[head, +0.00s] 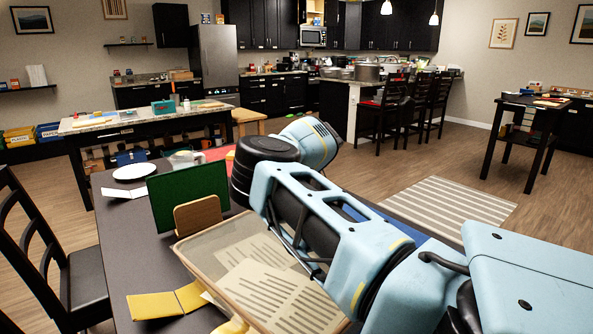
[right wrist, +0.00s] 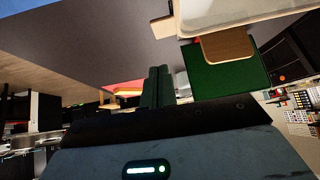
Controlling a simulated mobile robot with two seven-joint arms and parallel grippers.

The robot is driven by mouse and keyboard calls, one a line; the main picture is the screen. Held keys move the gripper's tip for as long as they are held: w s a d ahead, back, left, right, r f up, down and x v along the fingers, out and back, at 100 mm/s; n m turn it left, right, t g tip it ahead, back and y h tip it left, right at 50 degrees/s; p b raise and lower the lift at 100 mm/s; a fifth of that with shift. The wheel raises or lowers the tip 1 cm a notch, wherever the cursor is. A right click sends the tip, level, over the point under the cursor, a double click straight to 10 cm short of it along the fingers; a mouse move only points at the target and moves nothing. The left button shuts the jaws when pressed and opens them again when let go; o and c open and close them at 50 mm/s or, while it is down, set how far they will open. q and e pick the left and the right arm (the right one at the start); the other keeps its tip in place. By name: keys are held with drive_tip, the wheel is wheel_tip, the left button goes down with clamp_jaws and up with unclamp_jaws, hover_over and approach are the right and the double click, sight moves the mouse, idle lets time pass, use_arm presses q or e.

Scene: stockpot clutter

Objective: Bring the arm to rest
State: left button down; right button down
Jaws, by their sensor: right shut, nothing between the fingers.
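My right arm, pale blue, reaches in from the right in the head view and spans the dark table (head: 120,225). Its gripper is hidden behind the arm there. In the right wrist view my right gripper (right wrist: 158,86) has its two dark fingers together with nothing between them. The fingers appear beside a green board (right wrist: 220,75) with a wooden block (right wrist: 228,46); I cannot tell the exact gap. The same green board (head: 172,195) stands upright on the table in the head view, with the wooden block (head: 198,216) against it. My left gripper is in neither view.
A shallow tray (head: 207,274) with slotted panels lies under my arm. A yellow folded item (head: 160,305), a white plate (head: 134,171) and a glass container (head: 184,158) are also on the table. A black chair (head: 82,282) stands at left. Open floor lies beyond, around a striped rug (head: 450,207).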

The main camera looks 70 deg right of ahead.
drive_tip(key=v, duration=0.4)
drive_tip(key=shift+s+a+r, duration=0.1)
drive_tip(key=shift+r, duration=0.1)
